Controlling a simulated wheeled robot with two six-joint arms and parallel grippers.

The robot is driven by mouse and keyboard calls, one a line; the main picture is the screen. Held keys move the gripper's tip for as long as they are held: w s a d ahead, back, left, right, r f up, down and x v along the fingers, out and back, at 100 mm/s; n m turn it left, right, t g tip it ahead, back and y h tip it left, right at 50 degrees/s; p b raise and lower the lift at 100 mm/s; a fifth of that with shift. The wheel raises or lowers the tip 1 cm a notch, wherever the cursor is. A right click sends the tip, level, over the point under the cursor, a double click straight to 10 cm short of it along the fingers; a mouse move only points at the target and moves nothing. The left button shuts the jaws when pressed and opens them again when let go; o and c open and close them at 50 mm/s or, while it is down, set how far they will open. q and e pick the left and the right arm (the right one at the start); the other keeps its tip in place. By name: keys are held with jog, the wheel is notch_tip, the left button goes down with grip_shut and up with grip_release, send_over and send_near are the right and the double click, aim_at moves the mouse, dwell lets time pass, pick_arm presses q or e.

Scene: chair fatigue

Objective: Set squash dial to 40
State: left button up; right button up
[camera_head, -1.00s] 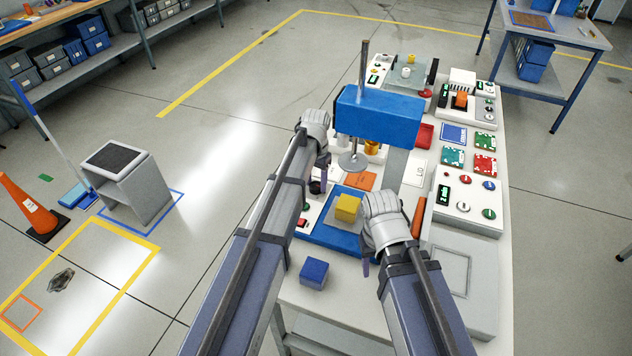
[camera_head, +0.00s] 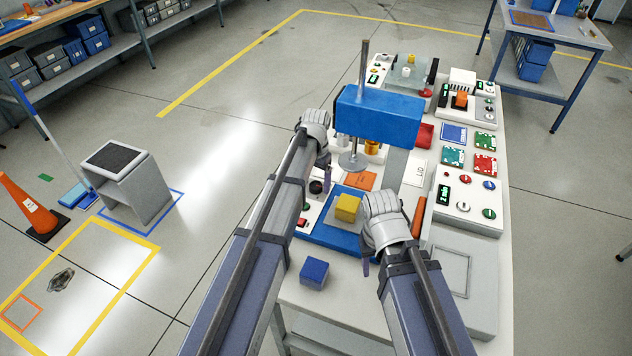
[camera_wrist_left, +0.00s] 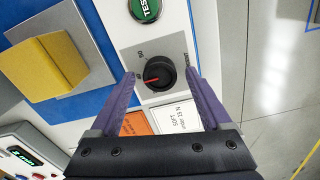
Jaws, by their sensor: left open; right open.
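The squash dial (camera_wrist_left: 160,73) is a round black knob with a red pointer on a grey plate. In the left wrist view its pointer faces left and slightly down; the scale marks are too small to read surely. My left gripper (camera_wrist_left: 161,79) is open, with its purple fingers on either side of the knob and visible gaps to it. In the head view the left gripper (camera_head: 326,180) is at the black dial (camera_head: 316,187), partly covering its panel. My right gripper (camera_head: 366,267) is open and empty above the bench's near part, beside the blue tray.
A yellow block (camera_head: 347,207) sits on the blue tray (camera_head: 330,233). A blue cube (camera_head: 314,273) lies at the bench's near left. A blue press head (camera_head: 378,116) stands over the bench. A green TEST button (camera_wrist_left: 145,9) is near the dial.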

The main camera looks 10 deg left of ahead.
aim_at(316, 184)
pick_arm(q)
jog(key=shift+r, duration=0.1)
pick_arm(e)
jog(key=shift+r, duration=0.1)
pick_arm(q)
notch_tip(316, 184, up, 8)
jog(key=p, duration=0.8)
jog(key=shift+f, duration=0.2)
pick_arm(e)
notch_tip(316, 184, up, 8)
jog(key=shift+f, duration=0.2)
